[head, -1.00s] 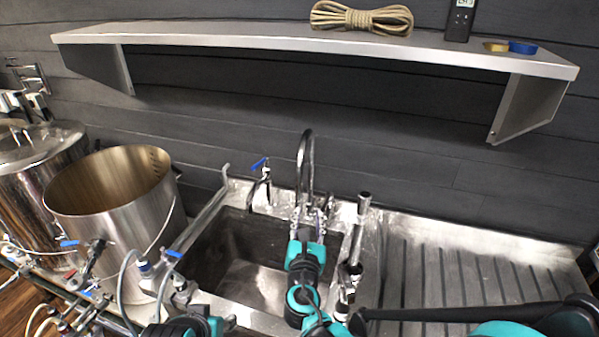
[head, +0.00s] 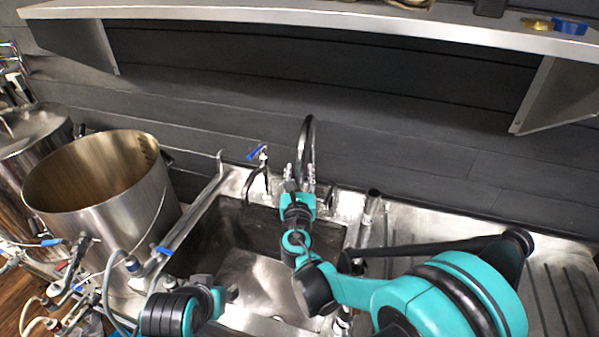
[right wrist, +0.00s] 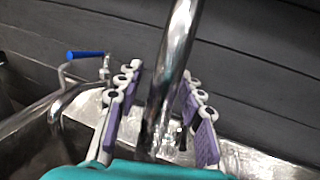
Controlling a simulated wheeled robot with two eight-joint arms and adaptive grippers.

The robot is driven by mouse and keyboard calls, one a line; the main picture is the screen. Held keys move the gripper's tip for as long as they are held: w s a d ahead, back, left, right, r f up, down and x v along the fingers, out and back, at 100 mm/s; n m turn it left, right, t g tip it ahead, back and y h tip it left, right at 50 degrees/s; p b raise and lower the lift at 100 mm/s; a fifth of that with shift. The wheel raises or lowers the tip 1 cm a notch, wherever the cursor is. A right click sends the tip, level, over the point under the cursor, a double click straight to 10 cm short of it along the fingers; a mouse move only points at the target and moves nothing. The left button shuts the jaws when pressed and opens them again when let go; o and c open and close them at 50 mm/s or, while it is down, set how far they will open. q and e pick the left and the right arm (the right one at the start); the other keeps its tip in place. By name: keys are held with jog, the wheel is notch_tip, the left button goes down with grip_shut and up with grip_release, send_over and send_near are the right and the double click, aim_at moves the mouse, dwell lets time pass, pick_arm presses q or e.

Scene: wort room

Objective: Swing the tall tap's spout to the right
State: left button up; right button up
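The tall tap (head: 308,135) is a chrome arched pipe behind the sink (head: 215,237). Its pipe also rises through the middle of the right wrist view (right wrist: 175,60). My right gripper (head: 301,180) is at the tap, over the back of the sink. In the right wrist view the gripper (right wrist: 160,100) is open, its purple-padded fingers on either side of the pipe, with a visible gap on each side. The spout's outlet end is hidden behind my gripper and forearm.
A small blue-levered tap (head: 258,165) stands left of the tall tap. An upright metal pipe (head: 368,215) stands to its right. A large steel pot (head: 110,200) is at the left, and a shelf (head: 300,20) hangs above. The ribbed drainboard (head: 560,280) lies right.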

jog(key=shift+w, duration=0.45)
grip_shut()
